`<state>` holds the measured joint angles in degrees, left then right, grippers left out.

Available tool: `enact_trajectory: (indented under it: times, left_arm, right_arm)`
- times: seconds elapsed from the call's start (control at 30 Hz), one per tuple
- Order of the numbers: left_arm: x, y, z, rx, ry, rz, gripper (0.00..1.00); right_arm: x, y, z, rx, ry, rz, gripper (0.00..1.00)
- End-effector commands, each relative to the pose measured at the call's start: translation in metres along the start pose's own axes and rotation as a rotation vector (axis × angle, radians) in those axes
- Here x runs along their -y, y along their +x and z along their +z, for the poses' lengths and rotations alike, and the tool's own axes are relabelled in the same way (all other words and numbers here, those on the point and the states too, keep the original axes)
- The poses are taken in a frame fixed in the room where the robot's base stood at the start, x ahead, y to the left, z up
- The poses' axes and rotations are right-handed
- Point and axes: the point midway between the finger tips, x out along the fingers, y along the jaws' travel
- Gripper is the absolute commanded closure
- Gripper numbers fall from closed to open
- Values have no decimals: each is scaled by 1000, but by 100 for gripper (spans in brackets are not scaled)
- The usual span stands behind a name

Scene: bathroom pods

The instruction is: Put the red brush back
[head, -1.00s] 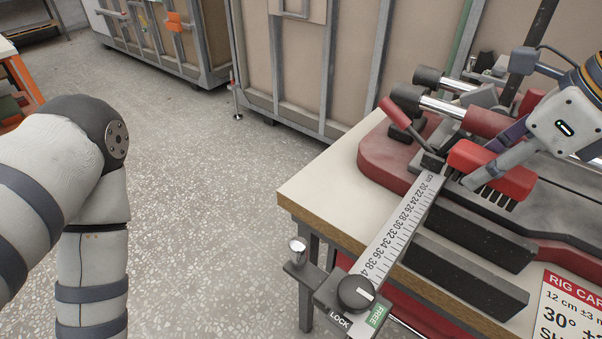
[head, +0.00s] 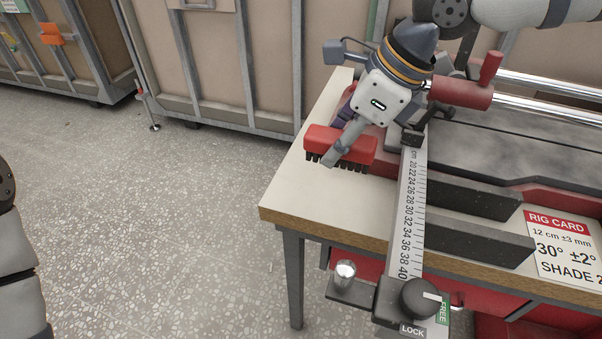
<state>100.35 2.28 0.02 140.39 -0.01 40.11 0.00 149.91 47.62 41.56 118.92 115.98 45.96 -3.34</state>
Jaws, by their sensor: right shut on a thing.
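The red brush (head: 362,146) has a red block back and dark bristles that point down. My right gripper (head: 345,142) is shut on it. The brush is over the left end of the workbench top (head: 322,188), left of the ruler arm. Whether its bristles touch the bench top I cannot tell. My left gripper is out of view; only part of my left arm shows at the left edge.
A ruler arm (head: 411,205) with a lock knob (head: 421,297) juts past the bench's front edge. A red-handled lever (head: 490,68) and steel rails stand behind. A rig card (head: 562,245) lies at the right. Floor at the left is clear.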

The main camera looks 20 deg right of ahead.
Motion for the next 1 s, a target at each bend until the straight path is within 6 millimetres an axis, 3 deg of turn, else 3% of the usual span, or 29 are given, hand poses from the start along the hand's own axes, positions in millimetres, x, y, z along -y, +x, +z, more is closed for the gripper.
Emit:
enact_trajectory:
  times: [0.03,0.1,0.4,0.5,0.93,0.97,1.0]
  left_arm:
    - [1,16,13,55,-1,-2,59]
    - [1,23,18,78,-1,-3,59]
    - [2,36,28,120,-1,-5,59]
    - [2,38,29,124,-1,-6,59]
    - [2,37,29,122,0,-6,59]
    - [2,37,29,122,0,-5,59]
    - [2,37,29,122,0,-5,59]
  right_arm:
    - [4,31,2,-25,9,25,98]
    - [8,53,5,-24,9,26,98]
    - [18,100,20,-16,6,16,98]
    - [17,115,12,-14,6,13,98]
    - [17,121,8,-8,5,9,98]
    - [17,122,8,-8,5,8,63]
    - [17,121,8,-8,5,8,54]
